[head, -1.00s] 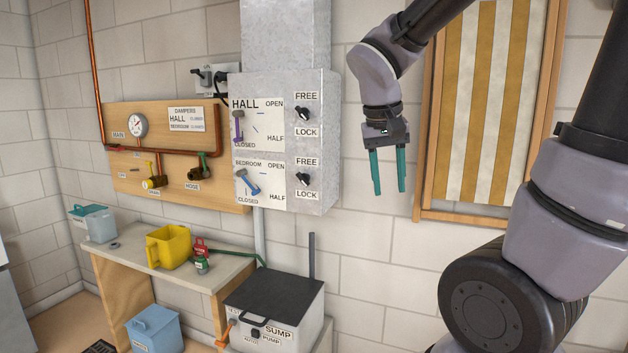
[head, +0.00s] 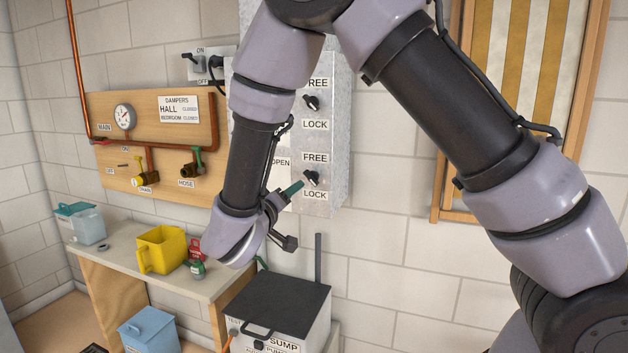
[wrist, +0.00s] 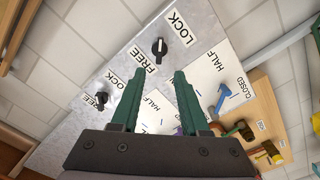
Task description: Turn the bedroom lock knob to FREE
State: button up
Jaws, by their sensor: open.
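The bedroom lock knob (head: 311,177) is the lower black knob on the grey metal box, between a FREE label above and a LOCK label below. In the wrist view the knob (wrist: 159,46) lies just beyond the fingertips, with a pale line on its face. I cannot tell surely which label it points to. My gripper (head: 297,188) is in front of the box, just below and left of the knob in the head view. Its teal fingers (wrist: 160,72) are open and empty, apart from the knob. My arm hides most of the damper panels in the head view.
The upper hall lock knob (head: 311,102) also shows in the wrist view (wrist: 102,98). A blue bedroom lever (wrist: 221,100) sits beside the bedroom knob. Below are a sump pump box (head: 285,300) and a bench (head: 200,278) holding a yellow jug (head: 163,250).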

aim_at(310, 179)
jog(key=x, duration=1)
jog(key=shift+w+d, duration=0.15)
jog(key=shift+w, duration=0.1)
grip_shut()
